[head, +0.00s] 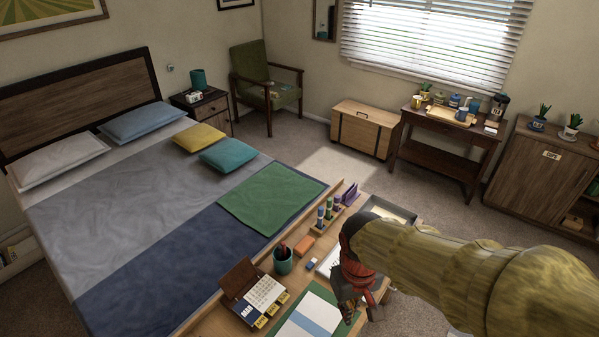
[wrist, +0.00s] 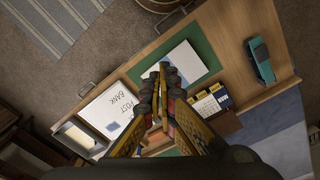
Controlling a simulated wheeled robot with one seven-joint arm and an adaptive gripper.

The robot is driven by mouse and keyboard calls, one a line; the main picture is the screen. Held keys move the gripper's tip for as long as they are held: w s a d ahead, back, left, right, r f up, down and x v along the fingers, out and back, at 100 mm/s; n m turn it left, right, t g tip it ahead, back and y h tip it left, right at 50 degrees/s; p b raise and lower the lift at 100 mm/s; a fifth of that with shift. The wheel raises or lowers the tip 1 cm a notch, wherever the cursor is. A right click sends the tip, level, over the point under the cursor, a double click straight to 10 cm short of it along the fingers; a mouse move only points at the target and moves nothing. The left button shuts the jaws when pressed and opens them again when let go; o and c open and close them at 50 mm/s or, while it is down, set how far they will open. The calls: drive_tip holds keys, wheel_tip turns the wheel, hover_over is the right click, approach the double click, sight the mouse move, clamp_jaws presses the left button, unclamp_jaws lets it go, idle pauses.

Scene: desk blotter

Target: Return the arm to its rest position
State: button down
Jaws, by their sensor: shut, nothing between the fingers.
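My gripper (head: 350,308) hangs over the right side of the desk (head: 212,322), with my arm reaching in from the right. In the wrist view my gripper (wrist: 163,72) has its fingertips together, with nothing seen between them. The fingertips overlap the near edge of the green blotter (wrist: 203,49) in that view. A pale sheet (wrist: 183,62) lies on the blotter. The blotter (head: 341,301) and the sheet with a blue band (head: 308,317) also show in the head view. My arm hides part of the desk's right end.
A teal object (wrist: 262,61) and a white panel marked POST and BANK (wrist: 108,108) show in the wrist view. The bed (head: 120,225) adjoins the desk.

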drive_tip(key=s+d+r+m+t, duration=0.1)
drive_tip(key=s+d+r+t, duration=0.1)
drive_tip(key=d+r, duration=0.2)
drive_tip(key=s+d+r+m+t, duration=0.2)
drive_tip(key=s+d+r+t, duration=0.1)
drive_tip(key=r, duration=0.6)
drive_tip(key=shift+s+d+r+b, duration=0.25)
drive_tip(key=shift+s+d+b, duration=0.1)
drive_tip(key=shift+d, duration=0.1)
